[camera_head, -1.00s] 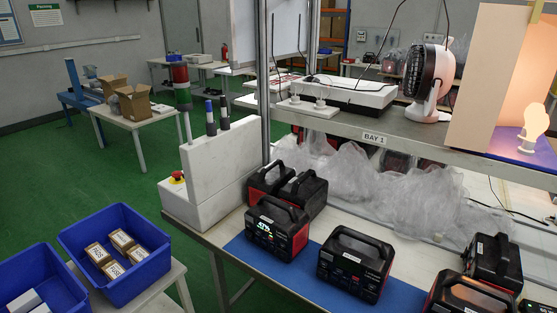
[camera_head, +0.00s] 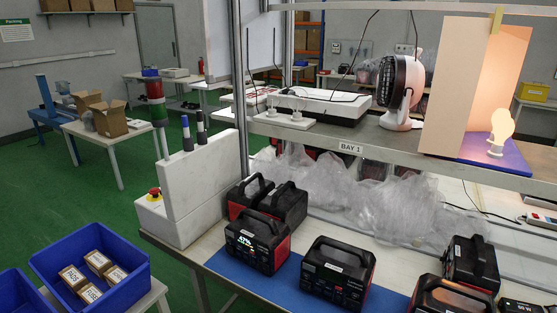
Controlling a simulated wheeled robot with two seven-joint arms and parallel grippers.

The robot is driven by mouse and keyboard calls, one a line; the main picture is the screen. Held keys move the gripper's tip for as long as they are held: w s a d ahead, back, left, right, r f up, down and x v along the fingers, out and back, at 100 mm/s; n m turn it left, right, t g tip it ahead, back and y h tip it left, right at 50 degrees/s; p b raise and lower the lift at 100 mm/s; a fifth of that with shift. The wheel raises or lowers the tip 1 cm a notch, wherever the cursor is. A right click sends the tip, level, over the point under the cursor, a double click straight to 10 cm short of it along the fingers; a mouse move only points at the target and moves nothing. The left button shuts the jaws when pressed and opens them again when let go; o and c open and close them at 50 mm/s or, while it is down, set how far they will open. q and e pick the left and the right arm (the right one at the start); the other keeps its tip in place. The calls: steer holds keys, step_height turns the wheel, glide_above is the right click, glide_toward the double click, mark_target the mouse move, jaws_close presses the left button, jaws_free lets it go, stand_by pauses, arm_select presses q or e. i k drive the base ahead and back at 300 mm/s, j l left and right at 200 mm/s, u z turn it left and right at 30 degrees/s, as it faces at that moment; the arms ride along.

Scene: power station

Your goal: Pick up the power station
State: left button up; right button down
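Several black and red power stations with top handles stand on the workbench. One with a lit display (camera_head: 257,243) stands on the left part of the blue mat (camera_head: 290,293). Another power station (camera_head: 338,272) stands to its right on the mat, its display dark. Two more stand close together behind the lit one, including this one (camera_head: 284,203). Others stand at the right, one at the back (camera_head: 471,262) and one cut off by the lower edge (camera_head: 451,298). All are upright. Neither of my grippers shows in the view.
A white box with a red emergency button (camera_head: 153,193) and a signal tower (camera_head: 156,105) borders the bench's left end. Clear plastic wrap (camera_head: 350,195) lies behind the stations. A shelf marked BAY 1 (camera_head: 350,148) overhangs the back. Blue bins (camera_head: 125,293) hold small boxes at left.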

mark_target(345, 270)
steer(key=i+j+z, duration=0.35)
steer(key=i+j, duration=0.7)
steer(key=j, duration=0.15)
